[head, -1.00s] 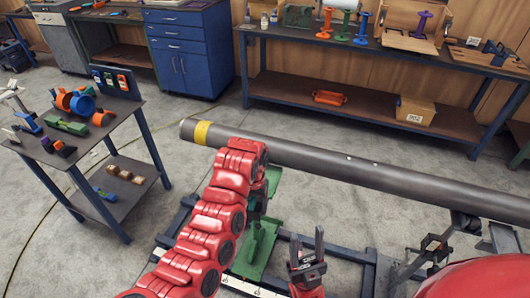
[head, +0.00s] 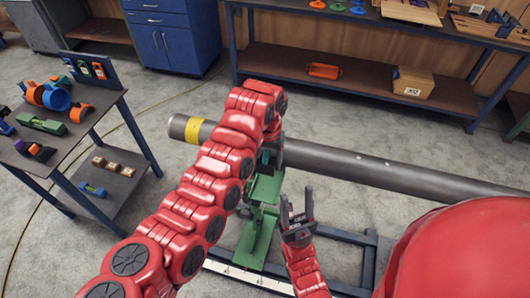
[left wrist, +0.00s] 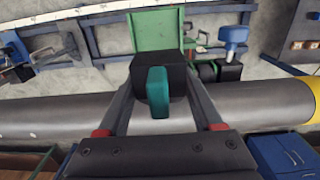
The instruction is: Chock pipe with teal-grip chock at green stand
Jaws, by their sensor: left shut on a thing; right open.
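The chock is a black block (left wrist: 156,64) with a teal grip (left wrist: 157,95). My left gripper (left wrist: 160,78) is shut on it, with one finger on each side. In the left wrist view the chock overlaps the pipe's edge; I cannot tell whether it touches the pipe. The long grey pipe (head: 370,165) has a yellow band (head: 193,130) near its left end. The green stand (head: 261,225) is under the pipe, partly hidden by my left arm; it also shows beyond the chock in the left wrist view (left wrist: 157,27). My right gripper (head: 297,206) is open and empty, in front of the pipe.
A cart (head: 112,128) at left holds orange, blue and green parts, with blocks on its lower shelf. A workbench (head: 450,115) stands behind the pipe, with an orange part (head: 323,71) and a box (head: 412,82) below. A blue-handled object (left wrist: 235,40) shows in the left wrist view.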

